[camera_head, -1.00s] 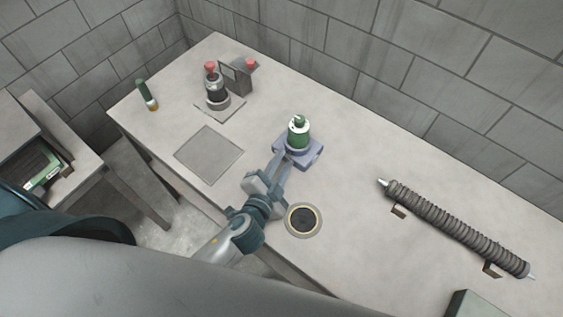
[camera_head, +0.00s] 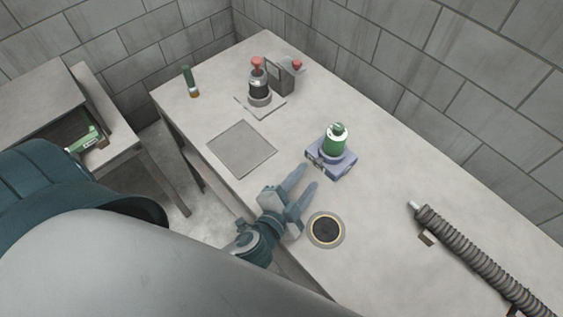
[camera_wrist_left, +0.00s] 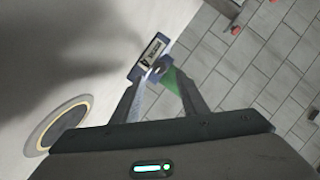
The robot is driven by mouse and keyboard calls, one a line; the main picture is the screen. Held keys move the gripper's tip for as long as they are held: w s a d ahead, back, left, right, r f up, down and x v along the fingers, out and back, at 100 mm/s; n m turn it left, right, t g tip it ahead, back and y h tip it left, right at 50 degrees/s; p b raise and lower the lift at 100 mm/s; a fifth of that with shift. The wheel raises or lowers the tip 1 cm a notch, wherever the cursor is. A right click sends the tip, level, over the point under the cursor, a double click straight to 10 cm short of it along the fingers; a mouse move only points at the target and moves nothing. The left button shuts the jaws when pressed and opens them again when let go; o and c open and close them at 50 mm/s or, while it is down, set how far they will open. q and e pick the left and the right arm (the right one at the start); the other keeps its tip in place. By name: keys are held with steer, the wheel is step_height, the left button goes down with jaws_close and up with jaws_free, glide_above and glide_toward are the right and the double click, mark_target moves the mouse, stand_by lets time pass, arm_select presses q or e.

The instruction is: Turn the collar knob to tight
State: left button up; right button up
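A green rounded device (camera_head: 335,142) with a small light mark on top stands upright on a blue-grey square base (camera_head: 345,169). I take it to be the collar knob. In the left wrist view, a label plate (camera_wrist_left: 150,57), too small to read, and a green part (camera_wrist_left: 173,82) show beyond my fingers. My right gripper is not in view.
A dark round opening with a pale rim (camera_head: 326,230) lies just right of my gripper. A ribbed tube (camera_head: 475,255) lies at the right. A red-topped device (camera_head: 259,90), a flat square plate (camera_head: 242,149) and a green cylinder (camera_head: 189,80) are at the left.

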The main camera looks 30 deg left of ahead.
arm_select(q)
steer(key=b+v, duration=0.3)
steer(key=v, duration=0.7)
steer(key=shift+s, duration=0.2)
steer(key=shift+v, duration=0.85)
steer(key=shift+r, duration=0.1)
